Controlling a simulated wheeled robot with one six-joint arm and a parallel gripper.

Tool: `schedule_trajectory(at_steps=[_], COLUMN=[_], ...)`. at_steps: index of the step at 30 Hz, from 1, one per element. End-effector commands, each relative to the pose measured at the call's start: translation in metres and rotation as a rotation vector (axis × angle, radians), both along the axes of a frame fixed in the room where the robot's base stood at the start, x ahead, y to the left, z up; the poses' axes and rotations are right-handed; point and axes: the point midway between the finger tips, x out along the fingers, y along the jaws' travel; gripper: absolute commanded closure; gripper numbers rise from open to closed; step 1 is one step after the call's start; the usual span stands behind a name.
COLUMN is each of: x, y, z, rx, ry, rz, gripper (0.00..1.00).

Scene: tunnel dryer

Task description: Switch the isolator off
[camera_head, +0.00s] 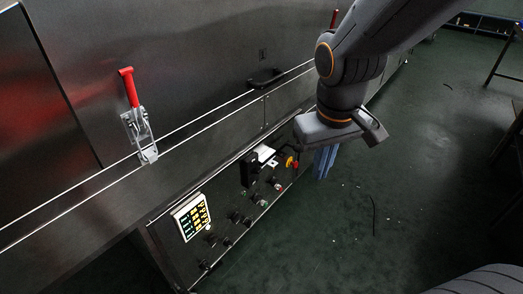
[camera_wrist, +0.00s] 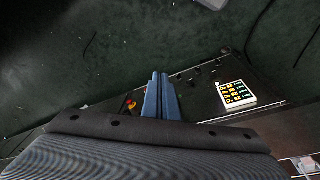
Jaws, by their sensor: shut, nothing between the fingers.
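A dark control panel (camera_head: 222,232) runs along the base of the dryer. A red and yellow rotary knob (camera_head: 291,162) near its far end looks like the isolator. It also shows in the wrist view (camera_wrist: 130,103), small, just left of my fingers; its exact handle position is too small to read. My gripper (camera_head: 323,172) has blue fingers, shut and empty, in front of and just right of the knob in the head view. The fingers also show in the wrist view (camera_wrist: 160,76). I cannot tell whether they touch the panel.
A black block with a white top (camera_head: 262,155) sticks out near the red and yellow knob. A red-handled toggle clamp (camera_head: 140,130) is on the dryer wall. The green floor (camera_head: 400,200) is mostly clear.

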Motion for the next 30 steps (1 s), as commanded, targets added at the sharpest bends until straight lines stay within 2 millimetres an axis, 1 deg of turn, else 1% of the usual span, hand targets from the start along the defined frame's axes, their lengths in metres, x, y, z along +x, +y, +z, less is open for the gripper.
schedule_trajectory(at_steps=[1, 2, 3, 5, 6, 9, 12, 13, 16, 18, 21, 24, 30], x=[0.024, 0.040, 0.061, 0.089, 0.107, 0.146, 0.177, 0.184, 0.199, 0.204, 0.203, 0.200, 0.195], y=[-0.006, -0.009, -0.011, -0.013, -0.013, -0.008, 0.003, 0.008, 0.024, 0.036, 0.051, 0.062, 0.072], z=[-0.006, -0.010, -0.015, -0.024, -0.030, -0.049, -0.069, -0.076, -0.099, -0.113, -0.129, -0.139, -0.146], rx=[-0.019, -0.028, -0.036, -0.041, -0.039, -0.015, 0.038, 0.060, 0.145, 0.210, 0.300, 0.371, 0.432], ry=[-0.039, -0.071, -0.111, -0.169, -0.206, -0.289, -0.358, -0.376, -0.426, -0.451, -0.474, -0.488, -0.498], rz=[0.019, 0.037, 0.061, 0.106, 0.136, 0.221, 0.312, 0.340, 0.428, 0.482, 0.541, 0.581, 0.610], gripper=[1.00, 1.00, 1.00, 1.00, 1.00, 1.00, 1.00, 1.00, 1.00, 1.00, 1.00, 1.00, 1.00])
